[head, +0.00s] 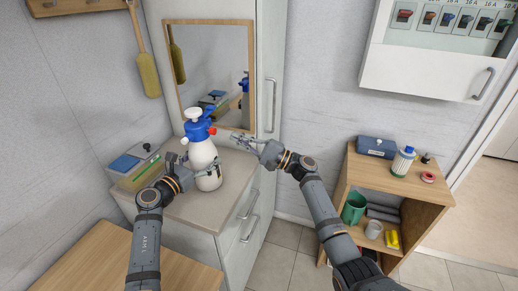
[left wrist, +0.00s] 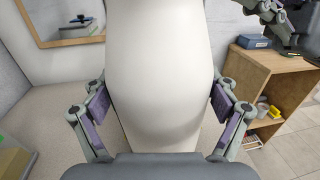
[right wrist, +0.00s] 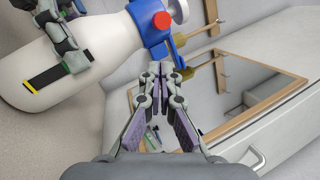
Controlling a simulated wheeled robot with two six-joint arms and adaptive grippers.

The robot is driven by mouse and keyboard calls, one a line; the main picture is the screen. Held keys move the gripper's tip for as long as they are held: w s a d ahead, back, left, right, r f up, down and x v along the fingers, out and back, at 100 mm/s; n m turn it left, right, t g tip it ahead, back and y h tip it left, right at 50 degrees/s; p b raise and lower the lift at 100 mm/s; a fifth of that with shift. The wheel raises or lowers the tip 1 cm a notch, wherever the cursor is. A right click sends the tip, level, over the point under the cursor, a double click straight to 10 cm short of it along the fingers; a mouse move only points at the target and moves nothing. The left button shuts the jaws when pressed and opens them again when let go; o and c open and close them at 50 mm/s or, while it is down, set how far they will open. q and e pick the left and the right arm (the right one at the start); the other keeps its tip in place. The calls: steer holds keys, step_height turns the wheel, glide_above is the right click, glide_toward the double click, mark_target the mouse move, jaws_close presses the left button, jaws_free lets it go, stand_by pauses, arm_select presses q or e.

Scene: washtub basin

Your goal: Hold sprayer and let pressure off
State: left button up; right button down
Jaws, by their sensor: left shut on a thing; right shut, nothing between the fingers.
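The sprayer (head: 203,157) is a white bottle with a blue head, a white pump knob and a red part on the side. It stands upright on the cabinet top (head: 222,215). My left gripper (head: 198,172) is shut on its white body, which fills the middle of the left wrist view (left wrist: 160,75). My right gripper (head: 238,141) is shut and empty, to the right of the sprayer's head. In the right wrist view, the closed fingertips (right wrist: 161,72) are close to the blue head (right wrist: 150,30) and its red part (right wrist: 160,21); I cannot tell whether they touch.
A mirror (head: 217,110) hangs behind the cabinet. A box with a blue item (head: 125,163) stands left of the sprayer.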

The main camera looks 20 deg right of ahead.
arm_select(q)
steer(key=shift+f, duration=0.1)
arm_select(e)
steer(key=v, duration=0.9)
steer(key=shift+a+f, duration=0.1)
arm_select(q)
steer(key=o, duration=1.6)
steer(key=shift+a, duration=0.1)
steer(key=v, duration=1.2)
